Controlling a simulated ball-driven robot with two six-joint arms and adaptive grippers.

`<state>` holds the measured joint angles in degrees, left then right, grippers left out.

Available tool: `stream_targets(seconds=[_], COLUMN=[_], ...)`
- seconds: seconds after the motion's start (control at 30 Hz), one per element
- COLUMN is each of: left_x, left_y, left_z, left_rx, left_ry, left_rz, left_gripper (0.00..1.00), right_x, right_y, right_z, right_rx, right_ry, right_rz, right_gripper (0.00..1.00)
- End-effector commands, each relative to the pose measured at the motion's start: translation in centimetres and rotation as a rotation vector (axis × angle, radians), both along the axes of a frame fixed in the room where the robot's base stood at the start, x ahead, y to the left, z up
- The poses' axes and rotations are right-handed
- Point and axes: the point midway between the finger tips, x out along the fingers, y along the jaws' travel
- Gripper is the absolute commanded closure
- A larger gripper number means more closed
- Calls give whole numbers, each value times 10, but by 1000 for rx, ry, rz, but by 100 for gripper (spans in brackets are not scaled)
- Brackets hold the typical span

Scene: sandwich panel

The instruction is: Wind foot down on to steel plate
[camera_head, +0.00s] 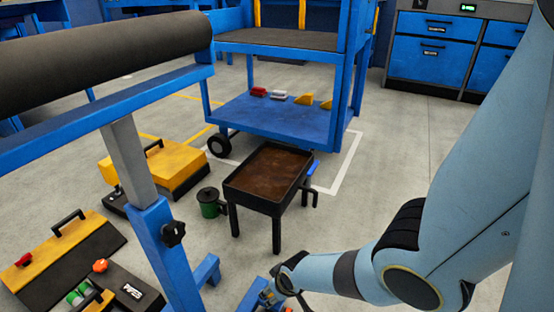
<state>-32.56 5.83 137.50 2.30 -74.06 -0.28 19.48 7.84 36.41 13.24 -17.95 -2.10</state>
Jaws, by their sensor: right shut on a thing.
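A blue roller stand fills the left side, with a dark roller (110,55) on top, a grey post (128,155) and a blue lower column (165,255) with a black knob (172,233). A blue leg (249,296) of the stand reaches the bottom edge. My right gripper (279,292) is at the end of this leg, low in the picture. It is shut on the foot there, which is mostly hidden by the gripper and the picture's edge. I cannot make out the steel plate. My left gripper is not in view.
A black tray table (270,172) with a brown top stands just beyond my right gripper, a green can (210,203) beside it. Yellow and black toolboxes (72,255) lie at the left. A blue wheeled cart (277,122) stands behind. Grey floor on the right is clear.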

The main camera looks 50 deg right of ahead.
Motion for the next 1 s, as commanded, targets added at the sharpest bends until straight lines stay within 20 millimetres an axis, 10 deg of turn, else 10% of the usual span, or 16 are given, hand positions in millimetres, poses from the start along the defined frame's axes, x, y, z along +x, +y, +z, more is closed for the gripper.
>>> stream_targets(seconds=[0.6, 1.0], left_x=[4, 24], left_y=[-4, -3], left_z=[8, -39], left_rx=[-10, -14], left_ry=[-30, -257], left_rz=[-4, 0], left_gripper=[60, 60], right_x=[0, 2], right_y=[5, 6], right_z=[-4, -4], right_rx=[1, 0], right_ry=[3, 4], right_rz=[-587, -967], right_gripper=[84, 84])
